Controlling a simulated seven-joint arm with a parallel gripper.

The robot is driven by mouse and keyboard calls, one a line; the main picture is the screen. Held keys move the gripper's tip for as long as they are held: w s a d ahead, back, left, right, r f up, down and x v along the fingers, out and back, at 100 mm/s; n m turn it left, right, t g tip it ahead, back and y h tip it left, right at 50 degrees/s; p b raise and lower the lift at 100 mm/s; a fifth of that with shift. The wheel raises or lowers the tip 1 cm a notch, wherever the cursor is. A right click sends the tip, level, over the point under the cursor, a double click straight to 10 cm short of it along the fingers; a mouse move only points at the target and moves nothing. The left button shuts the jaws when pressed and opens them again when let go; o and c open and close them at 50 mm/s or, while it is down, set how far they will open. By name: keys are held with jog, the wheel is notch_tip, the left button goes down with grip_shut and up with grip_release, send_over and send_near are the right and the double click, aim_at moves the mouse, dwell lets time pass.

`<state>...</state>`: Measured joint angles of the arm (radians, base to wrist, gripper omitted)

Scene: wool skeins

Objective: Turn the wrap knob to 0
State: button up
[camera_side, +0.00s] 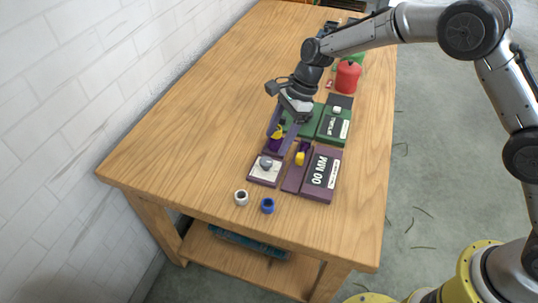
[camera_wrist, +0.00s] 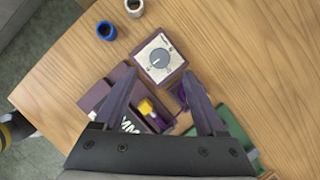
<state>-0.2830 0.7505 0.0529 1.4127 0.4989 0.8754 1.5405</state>
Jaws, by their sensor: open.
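The knob I take for the wrap knob (camera_wrist: 159,58) is a grey round knob on a pale square dial plate (camera_wrist: 146,48) atop a purple box. It also shows in the side view, as a grey knob (camera_side: 266,162) near the table's front edge. A light pointer mark shows on the knob, but the dial markings are too small to read. My gripper (camera_wrist: 160,74) is open, its two purple fingers spread wide with nothing between the tips.
A purple module with a yellow lever (camera_side: 300,158) and a black display (camera_side: 320,172) stands right of the knob. Green modules (camera_side: 326,122) and a red rounded object (camera_side: 347,77) stand behind. A white cup (camera_side: 241,198) and blue cup (camera_side: 267,205) stand in front. Table left is clear.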

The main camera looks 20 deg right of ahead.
aim_at(267, 161)
jog(key=x, duration=0.6)
jog(key=shift+a+f, duration=0.2)
jog(key=shift+f, duration=0.15)
grip_shut()
